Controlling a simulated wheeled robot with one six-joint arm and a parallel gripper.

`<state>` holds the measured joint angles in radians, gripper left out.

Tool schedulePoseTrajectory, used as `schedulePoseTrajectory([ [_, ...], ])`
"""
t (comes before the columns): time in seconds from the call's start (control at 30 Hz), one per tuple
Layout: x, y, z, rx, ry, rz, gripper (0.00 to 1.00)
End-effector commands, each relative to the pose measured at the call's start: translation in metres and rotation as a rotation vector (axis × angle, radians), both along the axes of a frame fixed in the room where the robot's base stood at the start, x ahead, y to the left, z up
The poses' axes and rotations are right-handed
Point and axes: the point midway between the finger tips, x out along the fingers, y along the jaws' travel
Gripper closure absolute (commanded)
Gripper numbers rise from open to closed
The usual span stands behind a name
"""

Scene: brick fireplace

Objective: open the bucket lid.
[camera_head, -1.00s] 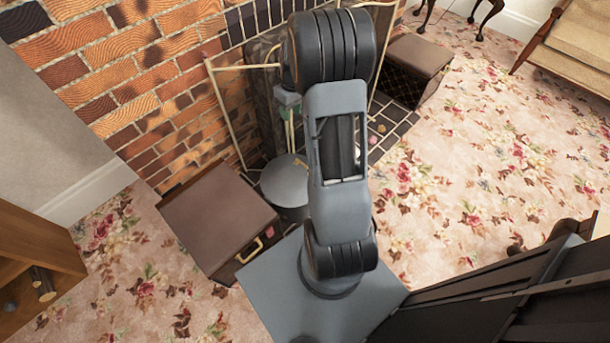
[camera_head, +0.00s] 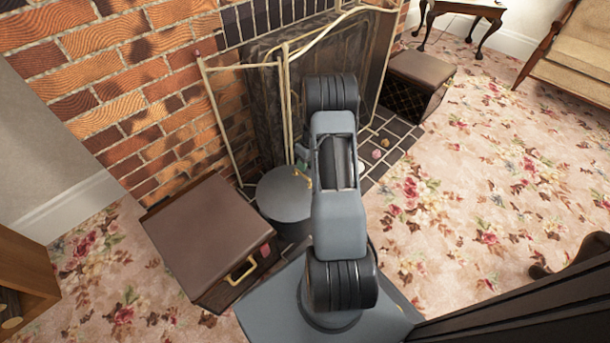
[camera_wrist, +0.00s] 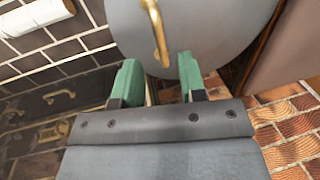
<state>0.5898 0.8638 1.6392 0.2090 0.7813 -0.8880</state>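A round grey bucket with a flat grey lid (camera_head: 285,190) stands on the hearth by the brick wall. The lid appears closed, and it fills the top of the wrist view (camera_wrist: 205,30). A curved brass handle (camera_wrist: 155,30) is on the lid. My gripper (camera_wrist: 158,62) has two green fingers, open with a clear gap. The lower end of the brass handle appears between the fingertips in the wrist view; I cannot tell whether they touch. In the head view my arm partly hides the gripper, and only a bit of green shows near the lid's far right edge.
A brown box (camera_head: 205,225) with a brass handle stands close left of the bucket. A brass-framed fire screen (camera_head: 287,110) stands behind it. Another dark box (camera_head: 425,70) is at the far end of the dark tiled hearth. The flowered carpet (camera_head: 470,200) to the right is open.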

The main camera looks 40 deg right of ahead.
Motion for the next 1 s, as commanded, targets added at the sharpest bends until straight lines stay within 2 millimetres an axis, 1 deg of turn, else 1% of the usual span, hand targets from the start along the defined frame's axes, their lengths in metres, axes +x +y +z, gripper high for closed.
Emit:
schedulePoseTrajectory([
  [0.03,0.0,0.002,-0.012,0.001,0.002,0.001,0.62],
  [0.1,-0.001,0.004,-0.022,0.002,0.002,0.001,0.62],
  [0.3,-0.001,0.008,-0.039,0.001,0.002,0.0,0.62],
  [0.47,-0.001,0.009,-0.044,0.0,0.001,0.0,0.62],
  [0.77,-0.001,0.009,-0.045,0.0,0.0,0.0,0.62],
  [1.0,-0.001,0.009,-0.045,0.0,0.0,0.0,0.85],
])
